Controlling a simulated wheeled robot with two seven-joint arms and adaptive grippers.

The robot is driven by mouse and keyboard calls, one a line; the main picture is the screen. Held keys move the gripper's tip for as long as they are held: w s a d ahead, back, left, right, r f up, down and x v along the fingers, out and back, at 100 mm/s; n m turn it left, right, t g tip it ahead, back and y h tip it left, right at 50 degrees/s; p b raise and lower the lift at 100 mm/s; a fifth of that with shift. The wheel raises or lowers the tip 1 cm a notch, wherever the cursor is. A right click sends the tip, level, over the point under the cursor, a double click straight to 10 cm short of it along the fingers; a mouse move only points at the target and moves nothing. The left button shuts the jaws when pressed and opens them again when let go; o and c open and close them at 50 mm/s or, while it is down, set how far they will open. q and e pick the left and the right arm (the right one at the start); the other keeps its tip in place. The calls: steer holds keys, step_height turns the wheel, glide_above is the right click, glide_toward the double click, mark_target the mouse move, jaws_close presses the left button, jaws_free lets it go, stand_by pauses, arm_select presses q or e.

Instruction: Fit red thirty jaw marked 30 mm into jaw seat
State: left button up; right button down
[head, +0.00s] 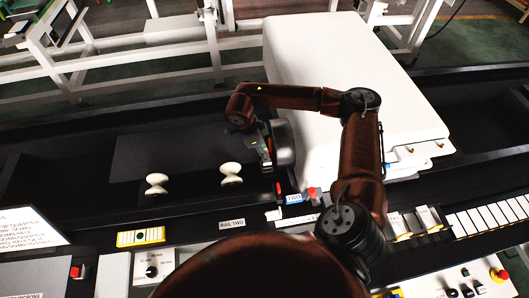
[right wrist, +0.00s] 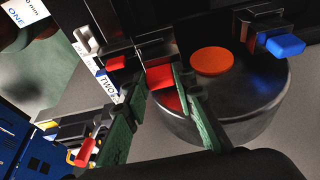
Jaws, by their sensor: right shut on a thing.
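My right gripper (right wrist: 162,80) has its green-padded fingers shut on a red block (right wrist: 163,100), which I take to be the red thirty jaw. Its 30 mm mark does not show. A dark block sits just above the red one in the right wrist view. A dark round body (right wrist: 235,100) with an orange disc (right wrist: 211,61) lies beside the fingers. In the head view the right gripper (head: 264,150) is low over the dark bench, against this dark round body (head: 283,143). I cannot tell which part is the jaw seat. My left gripper is not in view.
A blue tab (right wrist: 282,45) and another red tab (right wrist: 117,63) stick out near the gripper. Two pale hourglass pieces (head: 231,174) stand left of it. A large white box (head: 345,60) is behind my arm. The RAIL TWO label (head: 232,224) marks the front edge.

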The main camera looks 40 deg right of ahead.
steer(key=c, duration=1.5)
jaws_free()
steer(key=shift+f, duration=0.1)
steer(key=v, duration=1.2)
steer(key=shift+s, duration=0.1)
